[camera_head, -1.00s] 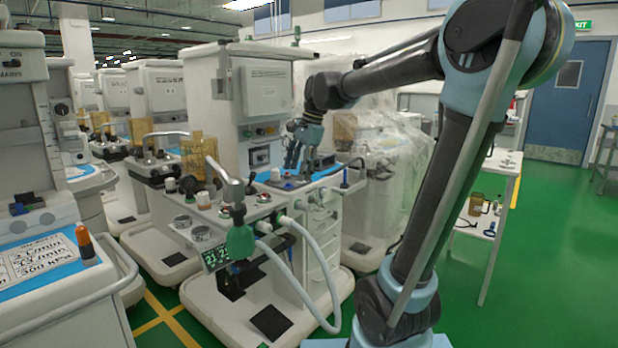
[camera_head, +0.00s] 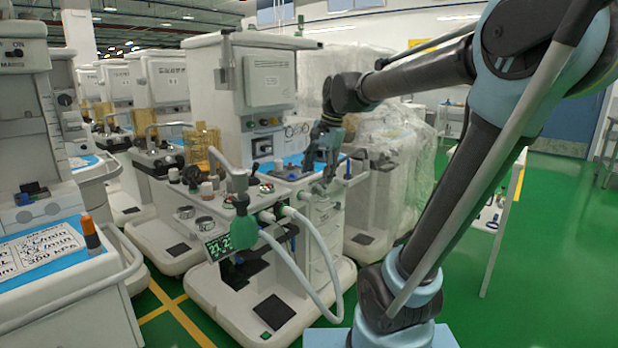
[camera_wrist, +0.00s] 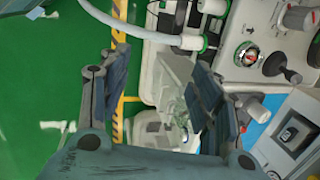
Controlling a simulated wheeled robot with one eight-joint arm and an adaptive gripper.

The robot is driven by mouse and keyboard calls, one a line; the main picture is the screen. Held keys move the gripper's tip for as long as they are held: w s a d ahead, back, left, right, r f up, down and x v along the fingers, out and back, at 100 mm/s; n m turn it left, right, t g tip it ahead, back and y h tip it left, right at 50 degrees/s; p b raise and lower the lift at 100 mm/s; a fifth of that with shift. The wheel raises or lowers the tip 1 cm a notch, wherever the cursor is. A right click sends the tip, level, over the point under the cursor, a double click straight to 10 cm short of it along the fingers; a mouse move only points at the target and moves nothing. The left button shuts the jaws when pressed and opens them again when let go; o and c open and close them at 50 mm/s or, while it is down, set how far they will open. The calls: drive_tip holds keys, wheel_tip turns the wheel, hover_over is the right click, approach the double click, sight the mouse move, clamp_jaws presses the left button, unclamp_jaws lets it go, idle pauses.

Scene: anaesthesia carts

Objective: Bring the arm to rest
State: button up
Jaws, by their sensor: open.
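My gripper (camera_head: 318,180) hangs at the end of my bent arm, in front of the right side of the nearest anaesthesia cart (camera_head: 229,95). In the wrist view my gripper (camera_wrist: 160,85) has its two fingers well apart, with nothing between them. The cart's white side and a clear plastic-like part (camera_wrist: 175,95) show beyond the fingers. I cannot tell how far the fingertips are from the cart.
Corrugated white hoses (camera_head: 300,262) loop at the cart's front. A plastic-wrapped machine (camera_head: 385,150) stands behind my arm. Another cart (camera_head: 60,215) is at the left, with more in a row behind. Green floor (camera_head: 530,270) is open at the right, near a white table (camera_head: 500,225).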

drive_tip(key=s+d+f+n+h, duration=0.1)
drive_tip(key=s+d+f+n, duration=0.3)
drive_tip(key=s+d+f, duration=0.3)
drive_tip(key=s+d+f+n+h, duration=0.1)
drive_tip(key=s+d+f+n, duration=0.4)
drive_tip(key=s+d+f, duration=0.3)
drive_tip(key=s+f, duration=0.3)
drive_tip(key=f, duration=0.1)
drive_tip(key=shift+s+f+t+h, duration=0.25)
drive_tip(key=shift+s+t+h, duration=0.05)
drive_tip(key=shift+t, duration=0.1)
drive_tip(key=shift+s+d+f, duration=0.2)
drive_tip(key=shift+f, duration=0.05)
drive_tip(key=c, duration=0.5)
drive_tip(key=shift+a, duration=0.1)
drive_tip(key=shift+c, duration=0.5)
